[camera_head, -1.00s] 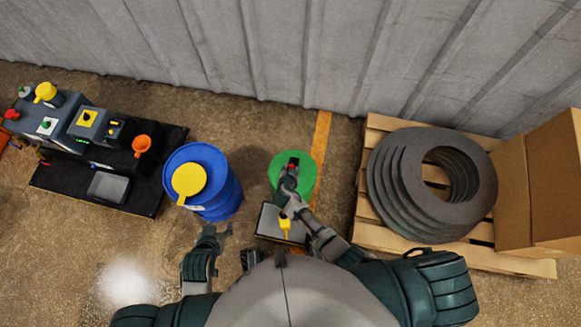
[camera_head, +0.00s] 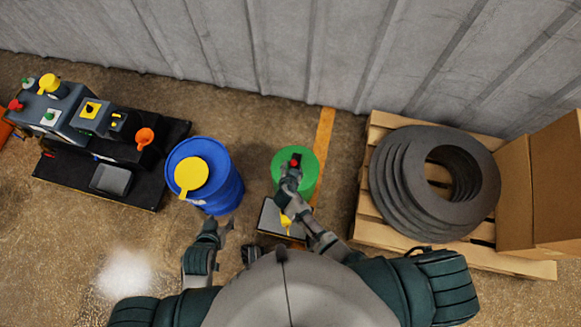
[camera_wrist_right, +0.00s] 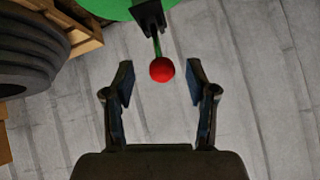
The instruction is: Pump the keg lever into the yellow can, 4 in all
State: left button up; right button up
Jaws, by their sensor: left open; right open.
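The green keg (camera_head: 310,172) stands in front of my body in the head view, and its lever ends in a red ball (camera_head: 294,162). In the right wrist view the red ball (camera_wrist_right: 162,70) lies between and just beyond the open fingertips of my right gripper (camera_wrist_right: 160,82), with no contact visible. In the head view my right gripper (camera_head: 291,172) is over the keg. A yellow can (camera_head: 286,221) stands on a dark-framed stand in front of the keg, partly hidden by my right arm. My left gripper (camera_head: 220,229) is open and empty, below the blue barrel.
A blue barrel (camera_head: 229,190) with a yellow funnel-like lid (camera_head: 191,177) stands left of the keg. A black bench (camera_head: 150,190) with machine controls is further left. A pallet (camera_head: 368,215) with grey rings (camera_head: 400,205) and a cardboard box (camera_head: 555,190) is at right. A corrugated wall (camera_head: 300,50) runs behind.

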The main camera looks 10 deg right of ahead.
jog(key=v, duration=0.9)
jog(key=shift+s, duration=0.25)
jog(key=shift+r, duration=0.1)
